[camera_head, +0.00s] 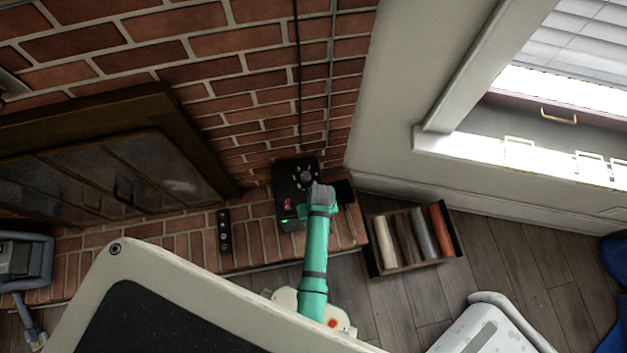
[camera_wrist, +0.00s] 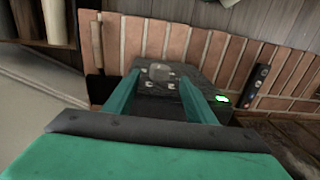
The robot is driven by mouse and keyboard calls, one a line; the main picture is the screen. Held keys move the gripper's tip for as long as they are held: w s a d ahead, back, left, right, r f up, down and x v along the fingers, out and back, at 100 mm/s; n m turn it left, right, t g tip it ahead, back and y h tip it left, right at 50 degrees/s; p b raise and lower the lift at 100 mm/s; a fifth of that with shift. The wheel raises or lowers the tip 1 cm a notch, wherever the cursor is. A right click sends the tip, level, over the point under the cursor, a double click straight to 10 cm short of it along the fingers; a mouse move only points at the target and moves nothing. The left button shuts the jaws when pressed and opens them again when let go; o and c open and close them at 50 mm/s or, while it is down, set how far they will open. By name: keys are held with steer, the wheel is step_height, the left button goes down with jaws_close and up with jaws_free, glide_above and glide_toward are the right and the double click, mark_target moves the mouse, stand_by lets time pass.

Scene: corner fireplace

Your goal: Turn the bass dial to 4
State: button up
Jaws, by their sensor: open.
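A black control box (camera_head: 285,180) with a round dial (camera_head: 305,178) on its face stands on the brick hearth against the brick wall. A red switch and a green light show on its left side in the head view. My gripper (camera_head: 320,192) is just in front of the box and hides part of it. In the wrist view, my gripper (camera_wrist: 158,84) is open, with its two teal fingers apart and pointing at the box. The dial (camera_wrist: 160,72) appears between the fingertips, with small white marks around it. I cannot read the dial's setting or tell whether the fingers touch it.
A dark remote-like strip (camera_head: 224,232) lies on the brick hearth (camera_head: 190,238) left of the box. A crate (camera_head: 420,263) of several rolls stands on the floor to the right. Cables (camera_head: 299,80) run down the wall above the box.

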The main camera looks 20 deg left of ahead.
steer(key=shift+s+a+f, duration=0.1)
steer(key=shift+a+f, duration=0.05)
steer(key=shift+f, duration=2.9)
steer(key=c, duration=1)
